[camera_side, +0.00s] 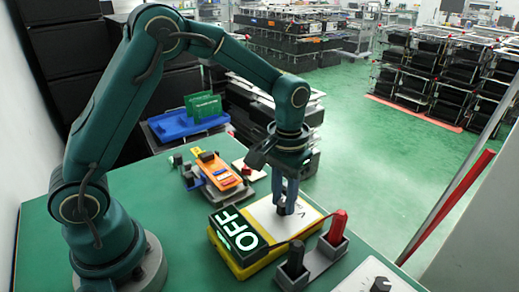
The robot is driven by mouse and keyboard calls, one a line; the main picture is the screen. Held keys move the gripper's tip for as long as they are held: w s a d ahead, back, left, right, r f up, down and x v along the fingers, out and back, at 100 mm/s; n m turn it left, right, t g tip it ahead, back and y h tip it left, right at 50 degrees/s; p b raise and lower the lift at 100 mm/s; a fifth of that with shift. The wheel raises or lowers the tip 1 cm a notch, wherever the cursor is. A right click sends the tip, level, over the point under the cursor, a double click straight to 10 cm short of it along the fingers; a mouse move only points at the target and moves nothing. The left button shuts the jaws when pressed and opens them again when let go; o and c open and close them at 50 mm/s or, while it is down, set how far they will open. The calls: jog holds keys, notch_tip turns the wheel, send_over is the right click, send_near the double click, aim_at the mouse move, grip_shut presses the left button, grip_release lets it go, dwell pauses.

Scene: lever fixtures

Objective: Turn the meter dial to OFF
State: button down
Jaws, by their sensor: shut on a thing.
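The yellow meter (259,259) lies on the green table toward the front edge. Its black display (237,229) reads OFF in large white letters. A white face panel (268,220) carries a dark dial (284,208). My gripper (286,205) points straight down over the panel with its fingers closed around the dial. The fingers hide most of the dial, so its pointer direction cannot be seen.
A black probe (295,259) and a red probe (337,229) stand in a grey holder just right of the meter. A white box with a knob (380,285) is at the bottom right. An orange device (218,172) lies behind. The table's left part is clear.

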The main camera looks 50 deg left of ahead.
aim_at(284, 202)
jog(key=shift+n, duration=0.9)
jog(key=c, duration=0.6)
grip_release()
jog(key=shift+c, duration=0.2)
jog(key=shift+r, duration=2.6)
jog(key=shift+r, duration=0.1)
